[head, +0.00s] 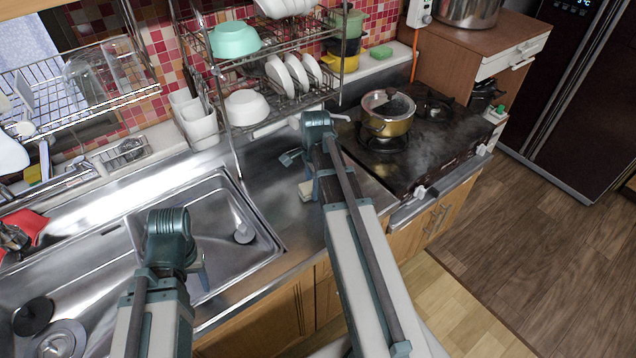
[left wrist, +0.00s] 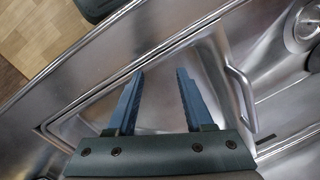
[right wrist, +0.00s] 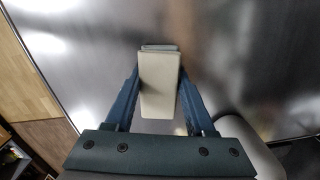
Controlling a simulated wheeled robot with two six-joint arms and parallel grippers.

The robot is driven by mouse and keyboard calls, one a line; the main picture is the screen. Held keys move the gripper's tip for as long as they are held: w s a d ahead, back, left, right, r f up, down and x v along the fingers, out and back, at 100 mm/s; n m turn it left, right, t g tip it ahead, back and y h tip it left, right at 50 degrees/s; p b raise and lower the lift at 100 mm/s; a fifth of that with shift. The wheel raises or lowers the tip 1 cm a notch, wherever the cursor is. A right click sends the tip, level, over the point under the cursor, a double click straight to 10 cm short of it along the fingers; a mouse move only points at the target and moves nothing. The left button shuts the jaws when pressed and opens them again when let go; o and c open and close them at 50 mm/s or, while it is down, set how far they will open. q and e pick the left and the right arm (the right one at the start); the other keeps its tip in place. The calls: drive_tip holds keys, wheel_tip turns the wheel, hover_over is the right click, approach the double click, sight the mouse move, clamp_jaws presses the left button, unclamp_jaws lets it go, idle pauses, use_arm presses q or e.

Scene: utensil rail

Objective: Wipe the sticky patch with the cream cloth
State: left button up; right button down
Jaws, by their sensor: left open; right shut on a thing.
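The cream cloth (right wrist: 160,88) is a folded, pale block between the fingers of my right gripper (right wrist: 158,78), which is shut on it. In the head view the cloth (head: 306,190) shows at the steel counter between sink and stove, partly hidden by my right arm. I cannot tell whether it touches the counter. My left gripper (left wrist: 158,88) is open and empty above the sink; in the head view it is mostly hidden behind its own arm. I cannot make out the sticky patch clearly on the shiny counter.
The sink (head: 262,243) lies left of the cloth. The stove (head: 430,140) with a gold pot (head: 388,122) stands to the right. A dish rack (head: 240,128) with bowls and plates stands behind. Bare steel counter (head: 262,160) surrounds the cloth.

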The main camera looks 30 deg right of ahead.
sight(300, 201)
drive_tip(key=shift+a, duration=0.15)
drive_tip(key=shift+s+a+f, duration=0.1)
drive_tip(key=shift+s+a, duration=0.05)
drive_tip(key=shift+a, duration=0.8)
drive_tip(key=shift+s+a, duration=0.15)
drive_tip(key=shift+a, duration=0.8)
drive_tip(key=shift+w+r+p, duration=0.1)
drive_tip(key=shift+r+p, duration=0.3)
drive_tip(key=shift+r, duration=0.1)
wheel_tip(300, 201, up, 5)
drive_tip(key=p, duration=0.5)
wheel_tip(300, 201, up, 3)
drive_tip(key=p, duration=0.3)
